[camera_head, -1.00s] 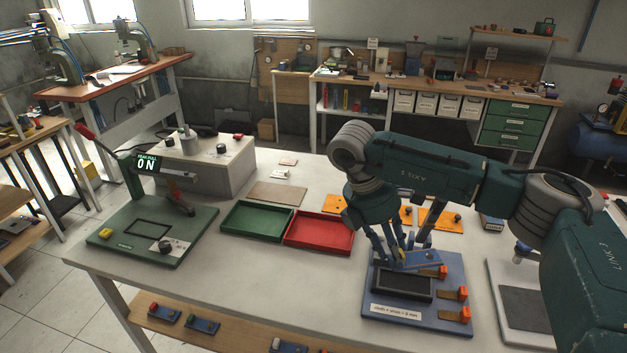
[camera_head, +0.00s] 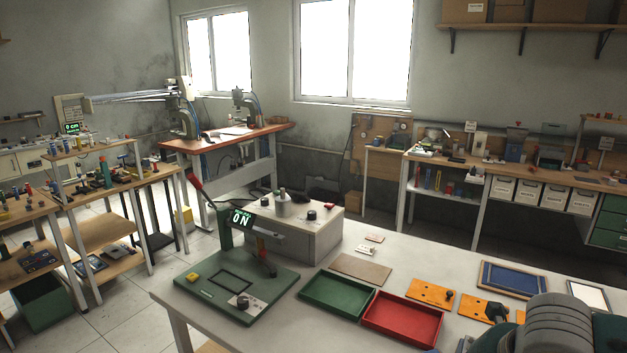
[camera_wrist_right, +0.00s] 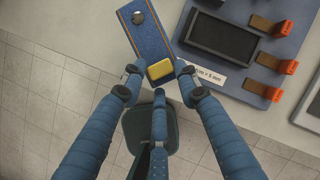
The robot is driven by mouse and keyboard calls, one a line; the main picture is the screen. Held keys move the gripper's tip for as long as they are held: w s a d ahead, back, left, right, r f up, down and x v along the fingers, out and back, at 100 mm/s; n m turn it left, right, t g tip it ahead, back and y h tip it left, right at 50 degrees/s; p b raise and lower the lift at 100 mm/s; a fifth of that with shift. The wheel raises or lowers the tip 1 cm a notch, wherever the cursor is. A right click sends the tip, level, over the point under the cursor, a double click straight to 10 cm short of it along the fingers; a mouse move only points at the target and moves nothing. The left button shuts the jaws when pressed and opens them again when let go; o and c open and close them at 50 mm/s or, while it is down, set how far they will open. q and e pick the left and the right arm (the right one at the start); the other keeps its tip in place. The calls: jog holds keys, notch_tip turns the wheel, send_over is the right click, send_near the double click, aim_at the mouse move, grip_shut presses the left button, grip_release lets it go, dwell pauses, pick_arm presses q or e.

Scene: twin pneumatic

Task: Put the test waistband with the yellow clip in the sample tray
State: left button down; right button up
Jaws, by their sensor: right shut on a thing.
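In the right wrist view, the test waistband (camera_wrist_right: 150,36) is a blue denim strip with orange stitching and a round metal button. The yellow clip (camera_wrist_right: 159,69) is at its near end. My right gripper (camera_wrist_right: 160,82) has its three fingers closed around this clip end. The strip shows beside the blue fixture plate and overlaps the table edge; its height is hard to tell. In the head view, a green tray (camera_head: 337,306) and a red tray (camera_head: 402,333) lie empty side by side. No readable label shows which is the sample tray. My left gripper is out of view.
A brown board, orange plates and a wood-framed blue panel (camera_head: 514,280) lie behind the trays.

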jog(key=s+a+n+g+y, duration=0.1)
jog(key=n, duration=0.3)
jog(key=s+a+n+g+y, duration=0.1)
jog(key=n, duration=0.4)
jog(key=s+a+n+g+y+b, duration=0.1)
jog(key=n+y, duration=0.1)
jog(key=n, duration=0.3)
jog(key=shift+s+a+f, duration=0.15)
jog(key=shift+s+f, duration=0.1)
jog(key=shift+f, duration=0.15)
jog(key=s+a+n+g+h, duration=0.1)
jog(key=n+g, duration=0.1)
jog(key=n, duration=0.3)
jog(key=s+a+n+g, duration=0.1)
jog(key=s+n+g, duration=0.1)
jog(key=n, duration=0.3)
jog(key=s+a+n+g+h+b, duration=0.1)
jog(key=s+a+n, duration=0.1)
jog(key=n, duration=0.4)
jog(key=shift+s+f+g+h, duration=0.1)
jog(key=shift+s+g+h, duration=0.05)
jog(key=shift+g+h, duration=0.2)
jog(key=shift+c, duration=0.2)
jog(key=shift+s+a+n+h, duration=0.2)
jog(key=shift+s+n+h, duration=0.25)
jog(key=shift+n, duration=0.75)
jog(key=shift+o, duration=0.2)
jog(key=shift+d, duration=0.1)
